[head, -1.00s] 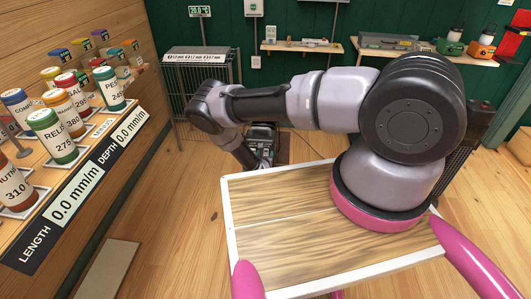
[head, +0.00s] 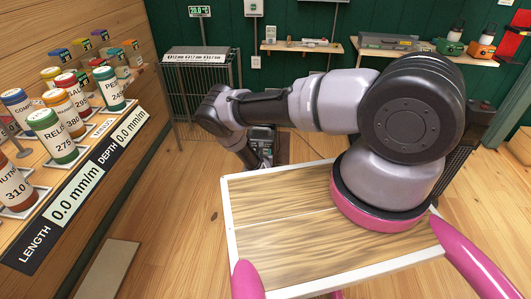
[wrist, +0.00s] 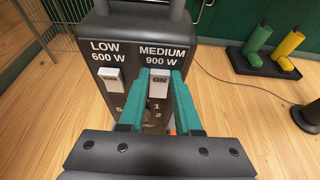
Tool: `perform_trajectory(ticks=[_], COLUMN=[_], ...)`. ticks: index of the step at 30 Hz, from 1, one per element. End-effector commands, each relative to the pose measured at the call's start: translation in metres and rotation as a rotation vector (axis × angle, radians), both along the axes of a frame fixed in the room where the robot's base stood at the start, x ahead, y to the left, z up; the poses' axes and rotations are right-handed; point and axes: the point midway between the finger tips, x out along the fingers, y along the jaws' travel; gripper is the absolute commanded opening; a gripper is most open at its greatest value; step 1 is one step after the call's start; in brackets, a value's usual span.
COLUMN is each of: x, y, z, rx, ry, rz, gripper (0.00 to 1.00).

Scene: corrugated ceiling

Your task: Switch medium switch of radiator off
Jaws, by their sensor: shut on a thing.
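The radiator (wrist: 125,25) is a dark grey body with a control panel, seen from above in the wrist view. Its medium switch (wrist: 159,82) is a white rocker marked ON, below the label MEDIUM 900 W. The low switch (wrist: 113,78), also white and marked ON, sits to its left under LOW 600 W. My gripper (wrist: 164,76) has its two teal fingers on either side of the medium switch, shut on it. The fingers cover part of the panel's lower right. In the head view my arm partly hides the radiator.
Green and yellow boots (wrist: 275,48) stand on a black tray right of the radiator, with a cable on the wooden floor. A wire cage (head: 200,95) stands behind in the head view. A shelf of labelled jars (head: 50,135) runs along the left.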

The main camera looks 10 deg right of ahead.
Motion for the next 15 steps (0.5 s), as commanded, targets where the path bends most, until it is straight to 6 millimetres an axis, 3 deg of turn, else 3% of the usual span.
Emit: perform_trajectory(ticks=[15], x=[-0.0063], y=[0.0027], z=[-0.0074], rx=[-0.081], ry=[-0.254], rz=[0.002], gripper=[0.0])
